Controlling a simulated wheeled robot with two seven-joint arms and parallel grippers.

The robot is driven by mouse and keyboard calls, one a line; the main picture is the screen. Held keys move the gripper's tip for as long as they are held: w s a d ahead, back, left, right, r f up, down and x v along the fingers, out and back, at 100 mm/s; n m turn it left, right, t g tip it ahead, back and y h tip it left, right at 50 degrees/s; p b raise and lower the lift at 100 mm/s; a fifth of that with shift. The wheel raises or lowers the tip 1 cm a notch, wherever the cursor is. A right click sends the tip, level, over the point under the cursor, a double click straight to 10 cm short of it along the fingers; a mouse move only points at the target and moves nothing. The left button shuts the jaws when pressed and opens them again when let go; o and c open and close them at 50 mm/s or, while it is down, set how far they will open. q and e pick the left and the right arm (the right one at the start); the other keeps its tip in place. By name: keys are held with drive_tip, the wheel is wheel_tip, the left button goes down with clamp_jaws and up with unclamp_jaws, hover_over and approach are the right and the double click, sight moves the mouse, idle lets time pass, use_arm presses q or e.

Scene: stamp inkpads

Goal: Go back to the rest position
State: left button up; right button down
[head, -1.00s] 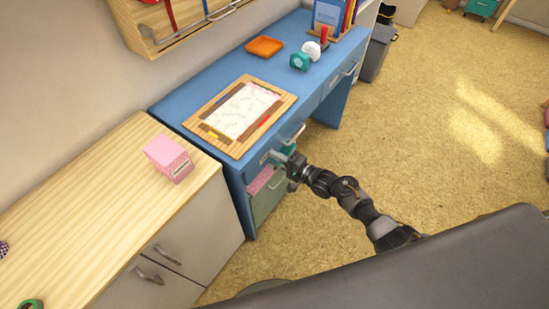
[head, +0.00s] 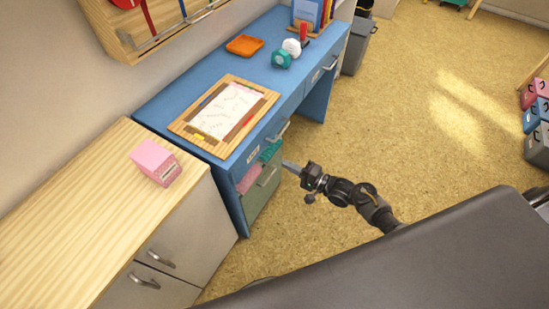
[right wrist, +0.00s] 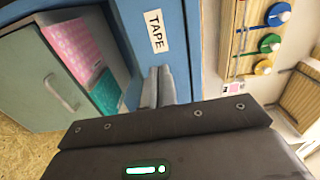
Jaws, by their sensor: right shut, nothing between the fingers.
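My right gripper (head: 288,166) is shut and empty, in the air just right of the open drawer of the blue desk (head: 153,106). Its closed fingers (right wrist: 157,86) show in the right wrist view, pointing toward the desk. The open drawer has a grey-green front (head: 262,198). Inside lie a pink dotted thing (head: 248,179) and a teal thing (head: 270,149). In the right wrist view the pink thing (right wrist: 78,43) and the teal thing (right wrist: 105,91) lie side by side behind the drawer front (right wrist: 45,85). My left gripper is not in view.
A pink box (head: 155,162) stands on the wooden cabinet. Open floor (head: 410,130) lies right of my arm.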

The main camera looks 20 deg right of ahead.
drive_tip(key=v, duration=0.3)
drive_tip(key=shift+s+d, duration=0.2)
drive_tip(key=shift+s, duration=0.1)
drive_tip(key=s+d+f+n+g+h, duration=0.2)
drive_tip(key=s+d+f+n+h, duration=0.1)
drive_tip(key=f, duration=0.5)
drive_tip(key=s+d+f+n+g+h, duration=0.1)
drive_tip(key=s+d+f+n+h, duration=0.15)
drive_tip(key=f, duration=0.45)
drive_tip(key=s+d+f+n+g+h, duration=0.2)
drive_tip(key=s+f+n+h, duration=0.15)
drive_tip(key=f, duration=0.45)
drive_tip(key=s+f+n+g+h, duration=0.1)
drive_tip(key=s+f+n+g, duration=0.1)
drive_tip(key=s+f, duration=0.45)
drive_tip(key=s+f+n+g+h, duration=0.1)
drive_tip(key=s+f+g, duration=0.25)
drive_tip(key=s, duration=0.65)
drive_tip(key=s+a+f+g, duration=0.1)
drive_tip(key=s+a+f, duration=0.1)
drive_tip(key=s, duration=0.6)
drive_tip(key=s+a+f+g, duration=0.1)
drive_tip(key=s+f, duration=0.1)
drive_tip(key=s, duration=0.6)
drive_tip(key=shift+a+h, duration=0.3)
drive_tip(key=shift+a, duration=0.05)
